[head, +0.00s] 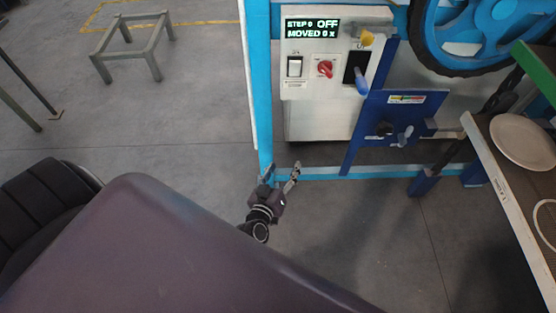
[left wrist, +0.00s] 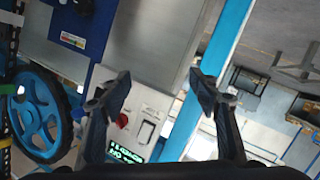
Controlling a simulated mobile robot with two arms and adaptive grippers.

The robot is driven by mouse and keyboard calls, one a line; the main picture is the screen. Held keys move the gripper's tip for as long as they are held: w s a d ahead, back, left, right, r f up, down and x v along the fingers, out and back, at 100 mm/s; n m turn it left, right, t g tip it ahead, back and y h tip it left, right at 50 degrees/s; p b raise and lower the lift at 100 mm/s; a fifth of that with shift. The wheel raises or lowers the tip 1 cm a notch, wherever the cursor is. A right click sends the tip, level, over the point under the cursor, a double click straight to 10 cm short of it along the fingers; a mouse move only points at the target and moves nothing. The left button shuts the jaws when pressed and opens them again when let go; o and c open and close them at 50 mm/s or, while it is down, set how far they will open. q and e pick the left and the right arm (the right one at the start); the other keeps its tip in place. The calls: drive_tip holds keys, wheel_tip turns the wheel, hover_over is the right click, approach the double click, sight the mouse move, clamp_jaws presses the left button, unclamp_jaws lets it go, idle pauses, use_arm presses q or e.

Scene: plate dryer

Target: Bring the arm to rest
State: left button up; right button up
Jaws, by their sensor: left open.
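My left gripper (head: 282,171) is open and empty, low in front of the blue frame post (head: 261,90), below the control box. In the left wrist view its two fingers (left wrist: 163,92) stand wide apart with nothing between them. Beyond them the grey control box (head: 305,110) appears turned over, with its red knob (left wrist: 145,131) and lit display (left wrist: 125,152). In the head view the display (head: 313,28) reads STEP 0, OFF, MOVED 0 x. My right gripper is not in view.
A blue wheel (head: 480,35) stands at the upper right. A rack shelf (head: 500,195) with a white plate (head: 524,141) is at the right edge. A low grey metal stand (head: 133,45) is at the upper left. Open floor (head: 190,120) lies left of the post.

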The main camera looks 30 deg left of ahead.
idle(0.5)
use_arm(q)
drive_tip(key=s+d+f+m+g+h, duration=0.2)
drive_tip(key=s+d+f+m+g, duration=0.15)
drive_tip(key=s+f, duration=0.65)
drive_tip(key=s+d+f+m+g+h, duration=0.2)
drive_tip(key=s+f+m+g, duration=0.15)
drive_tip(key=s+f, duration=0.75)
drive_tip(key=s+a+f+g, duration=0.1)
drive_tip(key=s+f+g, duration=0.1)
drive_tip(key=s+f, duration=0.2)
drive_tip(key=s+a+f+m+g+y, duration=0.1)
drive_tip(key=s+f+g, duration=0.1)
drive_tip(key=s, duration=0.8)
drive_tip(key=s+a+f+m+g, duration=0.1)
drive_tip(key=s+a+f+g, duration=0.1)
drive_tip(key=s+f, duration=0.3)
drive_tip(key=s+g, duration=0.1)
drive_tip(key=s, duration=0.1)
drive_tip(key=shift+s+f, duration=0.3)
drive_tip(key=shift+s, duration=0.1)
